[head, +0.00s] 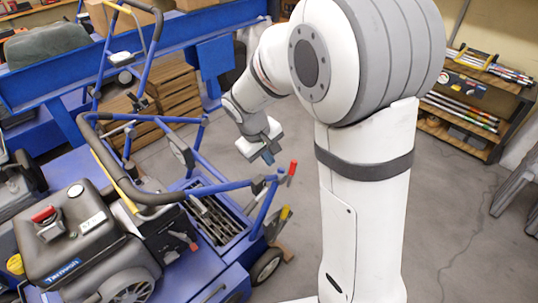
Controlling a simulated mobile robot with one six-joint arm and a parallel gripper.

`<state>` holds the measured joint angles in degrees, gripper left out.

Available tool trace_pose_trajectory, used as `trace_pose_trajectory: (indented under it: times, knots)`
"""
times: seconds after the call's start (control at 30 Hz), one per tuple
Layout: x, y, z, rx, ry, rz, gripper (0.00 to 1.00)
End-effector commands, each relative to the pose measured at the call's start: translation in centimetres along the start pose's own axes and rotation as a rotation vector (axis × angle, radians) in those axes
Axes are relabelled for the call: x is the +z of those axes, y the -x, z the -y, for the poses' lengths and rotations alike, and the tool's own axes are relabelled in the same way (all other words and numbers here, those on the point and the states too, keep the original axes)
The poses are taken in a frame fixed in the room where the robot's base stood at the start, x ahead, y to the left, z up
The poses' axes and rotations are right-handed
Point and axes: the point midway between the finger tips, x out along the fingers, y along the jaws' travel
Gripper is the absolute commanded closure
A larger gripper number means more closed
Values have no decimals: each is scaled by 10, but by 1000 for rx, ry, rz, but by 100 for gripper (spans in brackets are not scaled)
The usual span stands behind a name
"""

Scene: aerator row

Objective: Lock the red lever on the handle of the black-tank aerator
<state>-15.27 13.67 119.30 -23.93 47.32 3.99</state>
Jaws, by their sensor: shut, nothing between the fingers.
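The black-tank aerator (90,225) stands at the left, with a black engine tank and a blue tubular handle (222,186). A small red lever (292,169) stands roughly upright at the right end of the handle's blue tube, near a dark joint. My gripper (268,157) is just above and left of this lever, pointing down, with its fingers shut and nothing held. A visible gap separates it from the lever in the picture; the true depth between them is hard to judge. Whether the lever is locked cannot be told.
Another blue machine (50,65) and wooden crates (176,85) stand behind the aerator. A shelf (465,130) with long tools is at the far right. My white arm hides the middle background.

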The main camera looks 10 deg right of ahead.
Motion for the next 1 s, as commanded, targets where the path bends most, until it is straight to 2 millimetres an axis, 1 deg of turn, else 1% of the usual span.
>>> trace_pose_trajectory:
  times: [0.03,0.2,0.27,0.3,0.4,0.53,0.7,1.0]
  knots:
    - [1,-17,2,-2,0,4,100]
    - [1,-54,2,-1,1,4,100]
    - [1,-64,2,-1,1,3,100]
    - [1,-66,-6,-1,-4,1,100]
    - [2,-72,-20,-1,-4,1,100]
    - [2,-76,-30,-1,-2,0,100]
    - [2,-77,-34,-1,2,-1,100]
    - [2,-76,-34,-2,3,0,100]
